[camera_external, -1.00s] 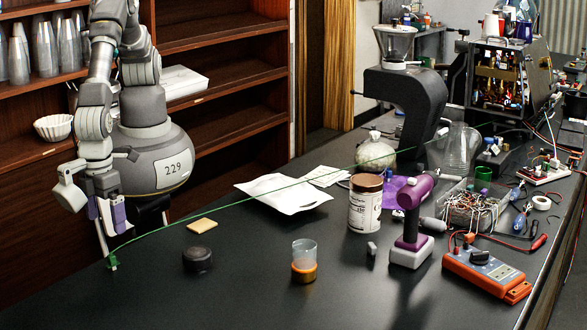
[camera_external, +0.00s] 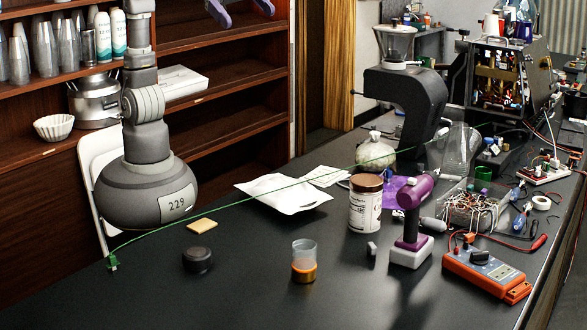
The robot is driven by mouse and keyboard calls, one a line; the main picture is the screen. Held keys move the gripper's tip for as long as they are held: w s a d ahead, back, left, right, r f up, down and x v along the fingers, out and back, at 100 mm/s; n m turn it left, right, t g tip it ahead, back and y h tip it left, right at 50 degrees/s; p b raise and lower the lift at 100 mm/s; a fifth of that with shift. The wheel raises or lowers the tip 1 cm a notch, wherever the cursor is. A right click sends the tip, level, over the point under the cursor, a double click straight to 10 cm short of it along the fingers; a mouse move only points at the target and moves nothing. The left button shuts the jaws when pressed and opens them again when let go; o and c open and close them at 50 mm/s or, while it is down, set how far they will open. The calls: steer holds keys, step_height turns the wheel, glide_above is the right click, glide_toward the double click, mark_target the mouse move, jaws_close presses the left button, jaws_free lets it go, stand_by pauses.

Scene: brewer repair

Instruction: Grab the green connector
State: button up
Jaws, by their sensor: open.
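The small green connector (camera_external: 112,262) stands at the left edge of the black table. A thin green wire (camera_external: 250,194) runs from it across the table toward the machine at the back right. My gripper (camera_external: 243,12) shows only at the top edge of the picture, with two purple fingers spread apart and nothing between them. It is high up and far from the connector. The rest of the hand is cut off by the frame.
A white folding chair (camera_external: 98,170) is behind the table's left edge. Shelves (camera_external: 215,80) stand behind.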

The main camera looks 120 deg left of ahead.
steer(key=s+a+r+n+t+y+b, duration=0.1)
steer(key=s+a+r, duration=0.2)
steer(key=a, duration=0.1)
steer(key=s+a+r+n+t+b, duration=0.1)
steer(key=s+a+r+n, duration=0.1)
steer(key=s+a+r, duration=0.1)
steer(key=s+a+r+n+t+y+b, duration=0.1)
steer(key=s+a+r+t+b, duration=0.1)
steer(key=s+a+r, duration=0.1)
steer(key=shift+s+a+r+n+y, duration=0.1)
steer(key=shift+a+r+n+y, duration=0.1)
steer(key=shift+a, duration=0.25)
steer(key=shift+s+a+r+n+y, duration=0.1)
steer(key=shift+a+r, duration=0.1)
steer(key=shift+a, duration=0.2)
steer(key=shift+c, duration=1.3)
steer(key=shift+s+a+r, duration=0.15)
steer(key=shift+r, duration=0.1)
steer(key=c, duration=0.7)
steer(key=shift+c, duration=0.2)
